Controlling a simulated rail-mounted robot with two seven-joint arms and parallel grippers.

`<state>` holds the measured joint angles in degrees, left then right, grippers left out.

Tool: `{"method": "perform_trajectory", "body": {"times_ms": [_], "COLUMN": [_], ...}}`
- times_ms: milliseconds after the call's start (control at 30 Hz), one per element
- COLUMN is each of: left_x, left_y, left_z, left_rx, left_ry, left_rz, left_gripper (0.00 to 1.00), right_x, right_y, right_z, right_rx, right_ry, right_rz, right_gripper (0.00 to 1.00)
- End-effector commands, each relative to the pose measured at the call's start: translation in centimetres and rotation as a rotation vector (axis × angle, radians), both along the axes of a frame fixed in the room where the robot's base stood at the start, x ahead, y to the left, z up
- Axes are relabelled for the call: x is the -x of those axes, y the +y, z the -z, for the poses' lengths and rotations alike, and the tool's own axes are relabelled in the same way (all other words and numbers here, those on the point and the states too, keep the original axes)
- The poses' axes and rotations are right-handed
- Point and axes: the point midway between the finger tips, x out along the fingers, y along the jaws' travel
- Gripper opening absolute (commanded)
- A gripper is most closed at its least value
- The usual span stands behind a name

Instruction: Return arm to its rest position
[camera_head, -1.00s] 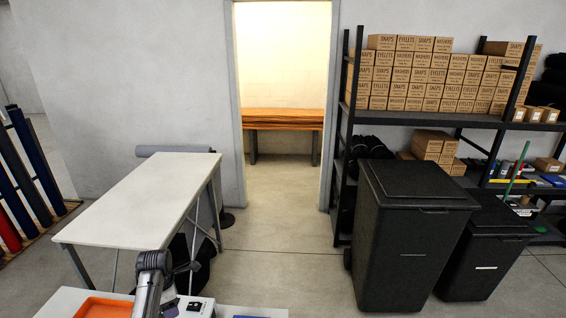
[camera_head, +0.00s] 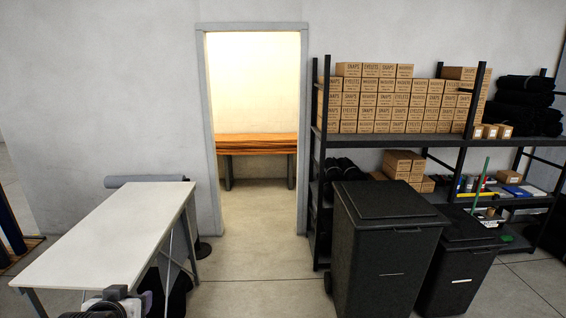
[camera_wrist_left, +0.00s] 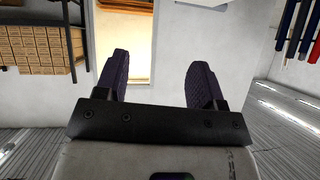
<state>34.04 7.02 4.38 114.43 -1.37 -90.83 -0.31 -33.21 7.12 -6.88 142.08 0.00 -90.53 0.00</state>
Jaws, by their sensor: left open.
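My left gripper (camera_wrist_left: 158,72) shows in the left wrist view with its two dark fingers spread wide apart. Nothing is between them, only the pale wall and part of the doorway behind. In the head view, part of my left arm shows at the bottom left edge, in front of the white table (camera_head: 110,235). The rest of that arm is cut off by the frame. My right gripper is in neither view.
Two black bins (camera_head: 385,250) (camera_head: 462,265) stand on the right before a black shelf rack (camera_head: 400,141) full of cardboard boxes (camera_head: 375,98). A lit doorway (camera_head: 250,100) opens at the back. The floor between table and bins is clear.

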Motion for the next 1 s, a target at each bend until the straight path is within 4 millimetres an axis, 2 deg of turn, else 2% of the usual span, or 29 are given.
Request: {"method": "perform_trajectory", "body": {"times_ms": [33, 200, 400, 600, 700, 833, 1000], "left_x": [2.6, 10.0, 18.7, 26.9, 30.6, 34.4, 37.2], "left_y": [-1.6, -5.7, -8.8, -10.2, -10.3, -10.3, -10.3], "left_z": [0.7, 4.4, 9.9, 16.6, 18.9, 20.8, 21.9], "left_rx": [-0.021, -0.049, -0.038, -0.006, 0.010, 0.023, 0.032], "left_ry": [-0.006, 0.026, 0.172, 0.417, 0.522, 0.622, 0.691], "left_rz": [0.035, 0.135, 0.220, 0.261, 0.265, 0.265, 0.265], "left_gripper": [0.63, 0.63, 0.63, 0.63, 0.63, 0.63, 0.63], "right_x": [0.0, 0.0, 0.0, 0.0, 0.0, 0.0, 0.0], "right_y": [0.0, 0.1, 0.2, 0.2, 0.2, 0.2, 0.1], "right_z": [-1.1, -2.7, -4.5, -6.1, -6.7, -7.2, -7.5], "right_rx": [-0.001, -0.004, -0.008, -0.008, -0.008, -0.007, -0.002], "right_ry": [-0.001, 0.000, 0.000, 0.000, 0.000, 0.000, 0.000], "right_rz": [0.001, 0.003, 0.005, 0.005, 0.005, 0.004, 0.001], "right_gripper": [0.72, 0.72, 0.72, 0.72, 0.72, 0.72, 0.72]}}
